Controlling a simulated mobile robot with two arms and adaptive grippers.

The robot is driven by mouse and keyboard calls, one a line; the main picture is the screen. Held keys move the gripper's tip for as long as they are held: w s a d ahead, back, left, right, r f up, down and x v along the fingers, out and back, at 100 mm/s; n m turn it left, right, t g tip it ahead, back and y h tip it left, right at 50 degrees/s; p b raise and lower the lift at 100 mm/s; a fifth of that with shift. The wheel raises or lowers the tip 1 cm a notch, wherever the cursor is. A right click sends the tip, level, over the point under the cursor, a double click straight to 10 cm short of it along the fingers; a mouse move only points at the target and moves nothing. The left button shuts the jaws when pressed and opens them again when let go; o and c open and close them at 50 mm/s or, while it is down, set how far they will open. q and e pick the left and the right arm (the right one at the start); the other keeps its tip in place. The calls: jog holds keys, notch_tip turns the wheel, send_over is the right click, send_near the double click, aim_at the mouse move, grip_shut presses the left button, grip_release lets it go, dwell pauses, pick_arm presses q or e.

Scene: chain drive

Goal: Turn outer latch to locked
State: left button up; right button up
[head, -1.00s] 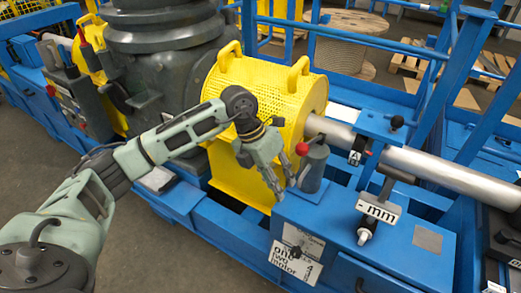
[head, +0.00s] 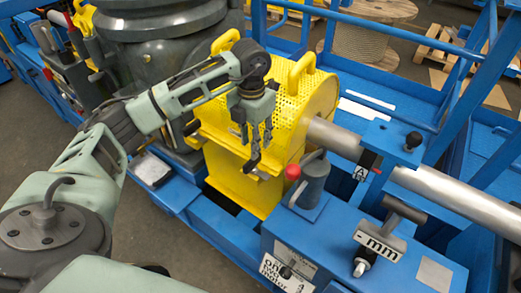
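A yellow perforated guard (head: 318,95) with two loop handles covers the shaft end. A grey post with a red-knobbed lever (head: 292,172) stands on the blue frame just right of the guard's lower part. My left gripper (head: 254,150) hangs fingers-down in front of the guard, just above that bracket and left of the red knob. Its fingers are apart with nothing seen between them. Contact with the guard cannot be told. My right gripper is out of view.
A steel shaft (head: 455,199) runs right from the guard. A large dark grey machine (head: 165,55) stands behind my arm. Blue rails rise at right.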

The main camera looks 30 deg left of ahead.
aim_at(252, 163)
pick_arm(q)
jog(key=f, duration=0.4)
jog(key=f+p, duration=0.1)
jog(key=f, duration=0.1)
jog(key=shift+s+f, duration=0.3)
jog(key=shift+s, duration=0.1)
jog(key=shift+f, duration=0.25)
jog(key=c, duration=0.5)
grip_shut()
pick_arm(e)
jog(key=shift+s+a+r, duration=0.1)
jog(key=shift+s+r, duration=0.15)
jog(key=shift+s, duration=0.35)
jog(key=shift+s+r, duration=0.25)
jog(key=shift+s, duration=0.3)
